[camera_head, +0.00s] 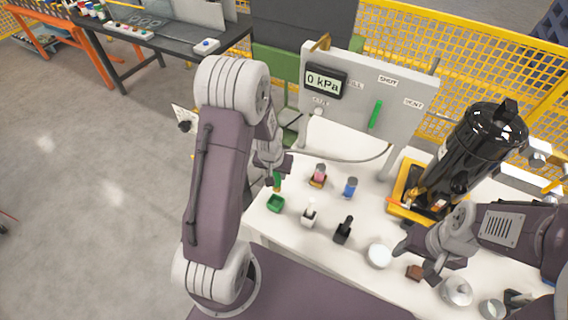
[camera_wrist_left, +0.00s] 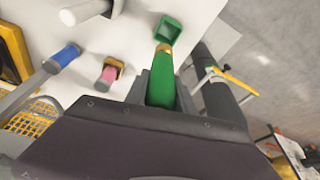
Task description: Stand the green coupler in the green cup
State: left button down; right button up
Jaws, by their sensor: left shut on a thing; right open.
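The green coupler (camera_head: 277,183) is held upright or nearly so by my left gripper (camera_head: 278,169), above the back edge of the green cup (camera_head: 275,203). In the left wrist view the coupler (camera_wrist_left: 161,84) has a brass-coloured tip pointing toward the square, open green cup (camera_wrist_left: 168,28). The tip looks close to the cup but outside it; the exact gap is hard to tell. The cup stands on the white table near its left edge and looks empty.
On the white table (camera_head: 290,235) stand a pink coupler (camera_head: 319,170), a blue one (camera_head: 351,186), a white one (camera_head: 309,212) and a black one (camera_head: 343,230). A grey panel (camera_head: 345,95) rises behind. The black cylinder (camera_head: 470,150), a white round lid (camera_head: 379,255) and a brown block (camera_head: 414,272) are to the right.

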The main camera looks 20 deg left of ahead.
aim_at(274, 187)
pick_arm(q)
jog(key=shift+s+a+f, duration=0.1)
jog(key=shift+s+f, duration=0.15)
jog(key=shift+f, duration=0.05)
jog(key=shift+s, duration=0.15)
jog(key=shift+a, duration=0.1)
notch_tip(274, 187, down, 10)
jog(key=b, duration=0.8)
jog(key=shift+r, duration=0.15)
jog(key=shift+f+b, duration=0.5)
jog(key=shift+f, duration=0.15)
jog(key=c, duration=1)
grip_release()
jog(key=shift+o, duration=0.2)
jog(key=shift+r, duration=0.1)
jog(key=p+v, duration=0.1)
jog(key=v, duration=0.8)
